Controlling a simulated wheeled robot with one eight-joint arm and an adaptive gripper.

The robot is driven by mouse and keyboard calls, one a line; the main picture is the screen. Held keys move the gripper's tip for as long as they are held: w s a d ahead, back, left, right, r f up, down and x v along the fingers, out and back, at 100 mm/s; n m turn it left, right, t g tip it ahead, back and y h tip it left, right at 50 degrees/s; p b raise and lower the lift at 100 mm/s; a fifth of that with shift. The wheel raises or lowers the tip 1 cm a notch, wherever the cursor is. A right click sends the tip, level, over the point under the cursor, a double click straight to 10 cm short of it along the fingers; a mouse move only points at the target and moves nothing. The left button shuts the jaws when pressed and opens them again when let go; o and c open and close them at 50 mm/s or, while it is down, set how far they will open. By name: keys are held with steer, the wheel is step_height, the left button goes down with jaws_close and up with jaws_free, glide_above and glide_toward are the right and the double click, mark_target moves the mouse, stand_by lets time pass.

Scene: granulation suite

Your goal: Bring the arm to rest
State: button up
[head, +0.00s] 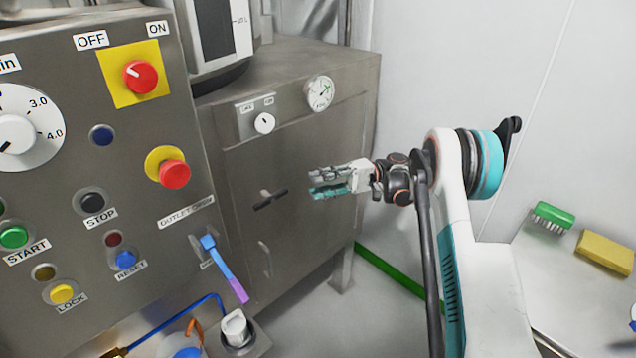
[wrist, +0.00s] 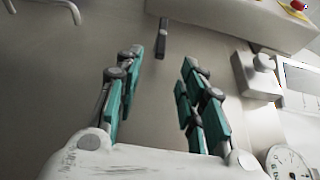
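My gripper (head: 314,183) is held out to the left at the end of my arm, in front of the grey steel cabinet (head: 300,150). Its teal-padded fingers stand apart in the wrist view (wrist: 161,52), with nothing held between them. A black handle (head: 270,199) on the cabinet front lies to the left of the fingertips and a little lower. This black handle (wrist: 162,38) shows beyond the fingers in the wrist view. I see no contact between the gripper and the cabinet, though the exact gap is hard to tell.
The control panel (head: 120,190) with knobs and buttons stands at the left. A blue-purple lever (head: 225,268) juts from it. A dial gauge (head: 320,93) is on the cabinet. A green brush (head: 552,217) and yellow sponge (head: 605,251) lie on a pale surface at right.

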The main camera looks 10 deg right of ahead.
steer(key=s+a+r+m+t+h, duration=0.5)
steer(key=s+r+h, duration=0.4)
steer(key=r, duration=0.4)
steer(key=s+d+f+n+t+h, duration=0.1)
steer(key=s+d+h, duration=0.2)
steer(key=s, duration=0.5)
steer(key=s+d+f+n+t+h, duration=0.1)
steer(key=s+d+t+h, duration=0.1)
steer(key=s, duration=0.7)
steer(key=s+d+f+t+h, duration=0.1)
steer(key=s+d+t+h, duration=0.1)
steer(key=s+d, duration=0.3)
steer(key=shift+s+d+f+n+h, duration=0.3)
steer(key=shift+s+h, duration=0.6)
steer(key=shift+s, duration=1.3)
steer(key=shift+r, duration=0.1)
